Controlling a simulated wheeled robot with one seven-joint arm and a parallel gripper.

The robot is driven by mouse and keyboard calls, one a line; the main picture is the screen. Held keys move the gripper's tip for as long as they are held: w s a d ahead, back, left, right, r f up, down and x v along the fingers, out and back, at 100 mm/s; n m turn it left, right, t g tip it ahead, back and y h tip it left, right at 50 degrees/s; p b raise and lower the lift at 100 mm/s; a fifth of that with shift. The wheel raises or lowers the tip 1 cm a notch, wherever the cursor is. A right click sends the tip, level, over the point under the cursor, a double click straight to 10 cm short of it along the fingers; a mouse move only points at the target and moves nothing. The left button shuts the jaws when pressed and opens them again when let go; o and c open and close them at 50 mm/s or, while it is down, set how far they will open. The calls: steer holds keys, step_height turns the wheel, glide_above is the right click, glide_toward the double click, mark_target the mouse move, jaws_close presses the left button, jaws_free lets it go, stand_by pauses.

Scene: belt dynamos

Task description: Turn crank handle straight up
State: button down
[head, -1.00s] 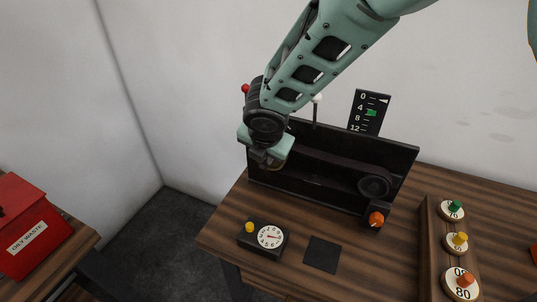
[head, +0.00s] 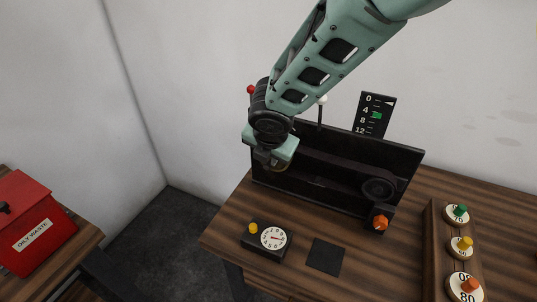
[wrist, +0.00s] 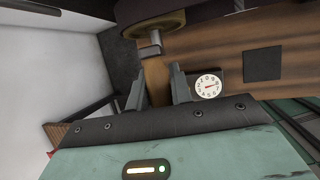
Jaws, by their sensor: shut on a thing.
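The belt dynamo (head: 400,153) is a black upright panel with a belt and a dark pulley (head: 378,189) on the wooden bench. My gripper (head: 270,165) is at its left end, low in front of the panel.
A dial box (head: 265,241) and a dark square pad (head: 325,256) lie in front of the panel. An orange knob (head: 380,223) stands at its right. A scale board (head: 373,114) rises behind. A red oily-waste bin (head: 35,222) is far left, several numbered knobs far right.

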steer(key=shift+f, duration=0.1)
steer(key=c, duration=1.3)
jaws_free()
steer(key=shift+o, duration=0.2)
steer(key=b+v, duration=0.3)
steer(key=v, duration=1.4)
